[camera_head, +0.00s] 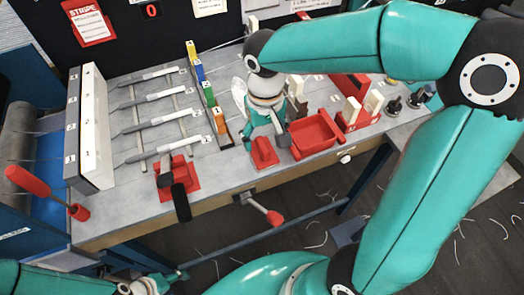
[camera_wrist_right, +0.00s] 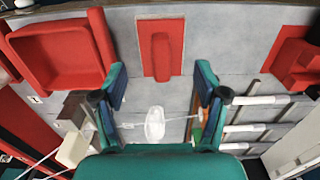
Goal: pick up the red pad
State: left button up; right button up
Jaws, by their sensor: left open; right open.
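The red pad (camera_head: 264,153) lies flat on the grey table near its front edge, left of the red tray. In the right wrist view it is a red rectangle with a raised strip (camera_wrist_right: 161,50) along its middle. My right gripper (camera_head: 266,136) points down just behind the pad. In the wrist view its open, empty fingers (camera_wrist_right: 160,90) stand either side of the pad's line, with the pad beyond the tips. My left gripper (camera_head: 155,284) is low at the left, below the table's front edge, open and partly cut off, away from the pad.
A red tray (camera_head: 315,134) stands just right of the pad. A red block with a black-handled tool (camera_head: 178,178) is to the left. Numbered coloured blocks (camera_head: 207,92) and several grey-white rods (camera_head: 170,118) lie further left. A white oval (camera_wrist_right: 155,123) shows between the fingers.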

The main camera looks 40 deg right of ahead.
aim_at(262, 144)
jog(key=shift+w+f+p, duration=0.2)
jog(key=shift+f, duration=1.15)
jog(key=shift+w+f+p, duration=0.15)
jog(key=shift+f+p, duration=0.05)
jog(key=shift+f, duration=1.1)
jog(key=c, duration=0.9)
jog(key=shift+c, duration=0.3)
jog(key=shift+r, duration=0.2)
notch_tip(262, 144, up, 20)
jog(key=shift+f, duration=0.15)
